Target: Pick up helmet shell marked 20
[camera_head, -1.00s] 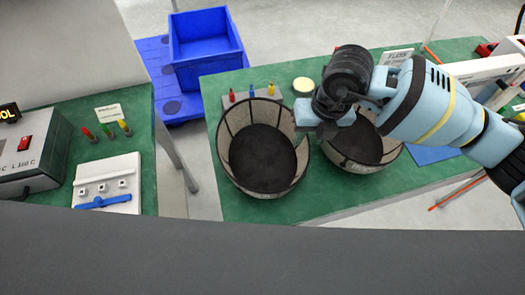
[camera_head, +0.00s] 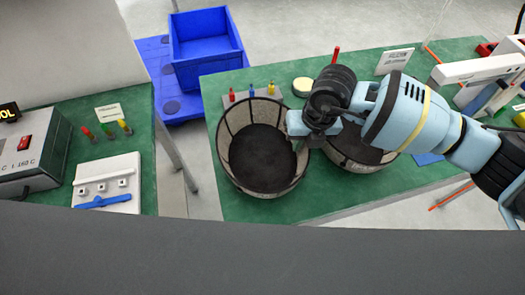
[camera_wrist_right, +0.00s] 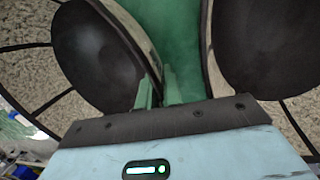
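Two round, open shells with dark insides and mottled grey-beige walls stand on the green table. The left shell (camera_head: 265,155) shows almost whole; the right shell (camera_head: 357,147) is partly covered by my right arm. No number 20 is readable on either. My right gripper (camera_head: 306,128) is low at the left shell's right rim, between the shells. In the right wrist view its two green fingers (camera_wrist_right: 158,88) stand close together, on either side of the rim of one shell (camera_wrist_right: 95,55); the other shell (camera_wrist_right: 262,45) is apart at right. Whether they press the rim is unclear. My left gripper is out of view.
The green table (camera_head: 225,200) also holds small coloured bottles (camera_head: 251,91), a pale round lid (camera_head: 302,86) and a white sign (camera_head: 394,60). A blue bin (camera_head: 206,45) stands behind. A second bench at left holds a white fixture (camera_head: 107,182) and a grey instrument.

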